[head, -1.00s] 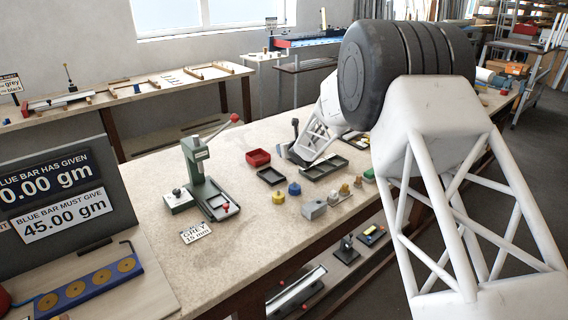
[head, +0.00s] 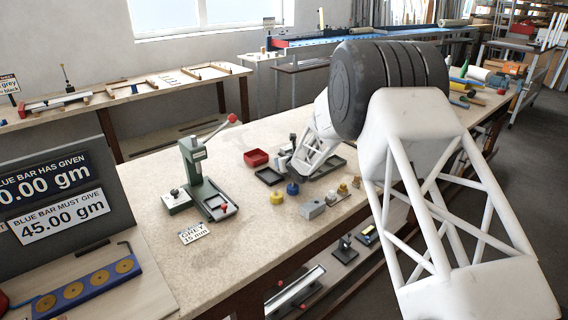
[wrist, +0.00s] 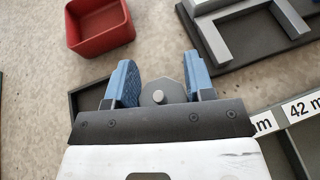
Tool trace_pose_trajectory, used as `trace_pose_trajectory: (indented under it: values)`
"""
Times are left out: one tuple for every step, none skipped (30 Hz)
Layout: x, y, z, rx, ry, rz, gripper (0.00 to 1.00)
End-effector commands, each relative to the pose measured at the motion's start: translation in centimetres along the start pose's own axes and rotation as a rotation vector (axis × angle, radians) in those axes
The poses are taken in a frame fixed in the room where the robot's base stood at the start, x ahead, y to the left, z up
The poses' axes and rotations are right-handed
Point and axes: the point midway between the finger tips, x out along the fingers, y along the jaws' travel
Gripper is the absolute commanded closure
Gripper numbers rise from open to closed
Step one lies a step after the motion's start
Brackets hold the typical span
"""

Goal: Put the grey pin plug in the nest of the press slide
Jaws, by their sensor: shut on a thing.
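My gripper (wrist: 160,85) has blue fingers and is shut on the grey pin plug (wrist: 173,93), an eight-sided grey piece with a round pin, in the wrist view. In the head view my gripper (head: 284,162) is small and partly hidden, over the bench near the dark trays; the plug cannot be made out there. The green press (head: 193,172) stands to its left with a red-knobbed lever. Its slide (head: 218,207) reaches out in front, with a red part on it. The nest is too small to make out clearly.
A red tray (head: 256,158) and a dark tray (head: 268,176) lie near my gripper; the red tray shows in the wrist view too (wrist: 98,28). A yellow part (head: 277,197), a blue part (head: 293,189) and a grey block (head: 312,208) stand in front. Bench between trays and press is clear.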

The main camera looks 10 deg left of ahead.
Motion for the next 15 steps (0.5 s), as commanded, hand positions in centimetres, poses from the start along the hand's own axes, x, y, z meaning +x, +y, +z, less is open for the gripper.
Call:
trace_pose_trajectory:
  values:
    - [0.16,0.00,-0.35,0.001,0.001,0.000,0.76]
    - [0.21,-0.01,-0.49,0.001,0.001,0.000,0.76]
    - [0.25,-0.02,-0.59,0.001,0.000,-0.001,0.76]
    - [0.27,-0.02,-0.61,0.001,0.000,-0.001,0.76]
    - [0.27,-0.01,-0.62,0.001,0.000,-0.001,0.76]
    - [0.26,-0.02,-0.61,0.001,0.000,-0.001,0.76]
    - [0.26,-0.01,-0.59,0.001,0.000,-0.001,0.76]
    - [0.26,-0.02,-0.59,0.001,0.000,-0.001,0.76]
    - [0.25,-0.02,-0.59,0.001,0.000,-0.001,0.76]
    - [0.25,-0.01,-0.59,0.001,0.000,-0.001,0.76]
    - [0.26,-0.01,-0.60,0.001,0.000,-0.001,0.76]
    - [0.27,-0.01,-0.63,0.001,0.000,-0.001,0.76]
    - [0.28,-0.01,-0.68,0.001,0.000,-0.001,0.76]
    - [0.31,-0.01,-0.74,0.001,0.000,-0.001,0.76]
    - [0.35,-0.01,-0.83,0.001,0.000,-0.001,0.76]
